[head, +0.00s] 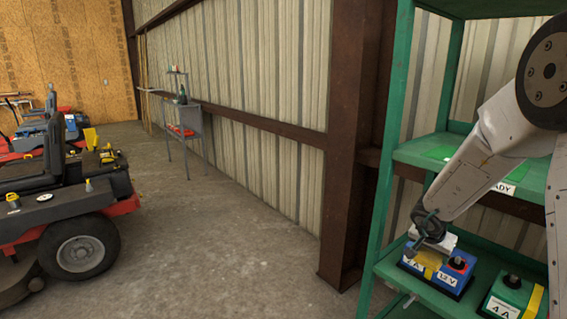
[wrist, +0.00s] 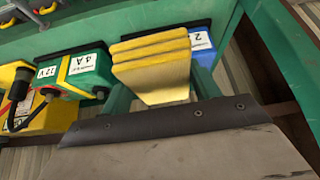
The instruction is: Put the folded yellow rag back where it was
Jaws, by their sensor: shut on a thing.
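The folded yellow rag (wrist: 151,72) shows its stacked folds in the wrist view, held between the fingers of my gripper (wrist: 160,88). In the head view my gripper (head: 432,243) points down at the green shelf rack, and the rag (head: 432,259) shows as a small yellow patch below it. The rag overlaps a blue box (head: 456,279) labelled 12 V in the head view. The blue box (wrist: 202,43) is partly hidden behind the rag in the wrist view. I cannot tell whether the rag touches it.
A green box (head: 514,296) labelled 4 A stands to the right on the same shelf (head: 398,283). A yellow box (wrist: 38,118) shows beyond it in the wrist view. A higher shelf (head: 432,153) and the rack's green post (head: 390,150) are close to my arm. Open floor (head: 220,235) lies left.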

